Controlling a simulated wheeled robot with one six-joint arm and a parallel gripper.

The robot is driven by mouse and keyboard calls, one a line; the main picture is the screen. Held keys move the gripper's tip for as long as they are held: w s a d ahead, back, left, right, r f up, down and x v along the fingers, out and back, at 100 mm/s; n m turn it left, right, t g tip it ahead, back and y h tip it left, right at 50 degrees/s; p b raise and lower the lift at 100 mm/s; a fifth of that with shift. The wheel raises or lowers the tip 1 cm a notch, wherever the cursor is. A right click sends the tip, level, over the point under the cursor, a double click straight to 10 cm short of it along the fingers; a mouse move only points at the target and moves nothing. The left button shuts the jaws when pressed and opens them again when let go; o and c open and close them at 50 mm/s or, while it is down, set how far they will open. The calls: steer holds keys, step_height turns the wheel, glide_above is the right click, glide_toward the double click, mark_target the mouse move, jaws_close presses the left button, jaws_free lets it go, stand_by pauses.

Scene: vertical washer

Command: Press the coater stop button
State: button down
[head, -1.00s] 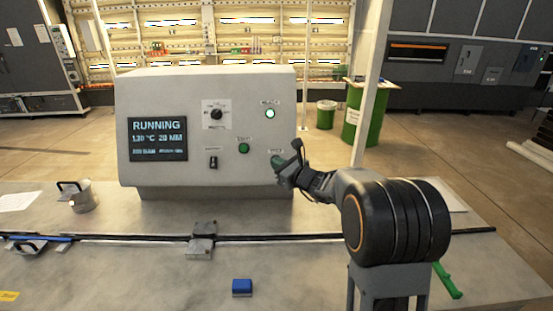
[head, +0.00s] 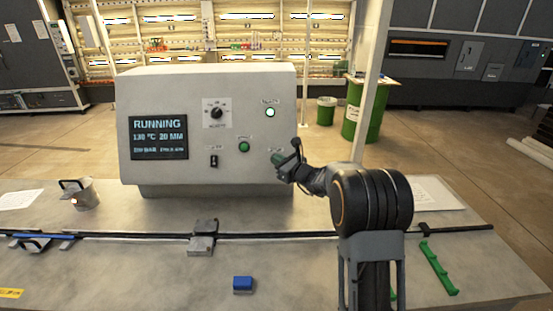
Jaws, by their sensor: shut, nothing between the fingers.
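The coater's control box (head: 160,95) stands on the bench, and its screen (head: 158,138) reads RUNNING. A green button (head: 244,147) is on the front panel, with a lit white-green lamp (head: 270,112) above and to its right. My gripper (head: 279,162) is shut and empty at the lower right of the panel, right of the green button. It covers the spot under a small label there, so the stop button is hidden. I cannot tell whether the fingertips touch the panel.
A black knob (head: 216,113) and a small black switch (head: 214,161) are also on the panel. A metal cup (head: 85,195), a blue block (head: 242,284) and a green bar (head: 438,268) lie on the bench. A black rail (head: 300,234) crosses it.

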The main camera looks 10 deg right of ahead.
steer(key=shift+w+d+f+b, duration=0.15)
steer(key=shift+w+f+b, duration=0.2)
steer(key=shift+w, duration=0.4)
steer(key=shift+w+d+f+b, duration=0.1)
steer(key=shift+w+f, duration=0.3)
steer(key=shift+w, duration=0.3)
steer(key=shift+w+f, duration=0.15)
stand_by(1.1)
steer(key=shift+w+d+f+b, duration=0.1)
steer(key=shift+w+b, duration=0.15)
steer(key=shift+b, duration=0.2)
steer(key=shift+w+d+f, duration=0.1)
steer(key=shift+w+f, duration=0.1)
steer(key=shift+w, duration=0.25)
stand_by(0.6)
steer(key=shift+s+b, duration=0.1)
steer(key=shift+b, duration=0.2)
steer(key=shift+s+r+b, duration=0.3)
steer(key=shift+s+r, duration=0.15)
steer(key=shift+s, duration=0.3)
steer(key=shift+a, duration=0.2)
steer(key=shift+s+a+r+b, duration=0.2)
steer(key=shift+s+r, duration=0.15)
steer(key=shift+s, duration=0.35)
steer(key=shift+s+a+r+b, duration=0.1)
steer(key=shift+s+r+b, duration=0.25)
steer(key=shift+s, duration=0.4)
steer(key=shift+s+a+r+b, duration=0.1)
steer(key=shift+s+r, duration=0.3)
steer(key=shift+s, duration=0.3)
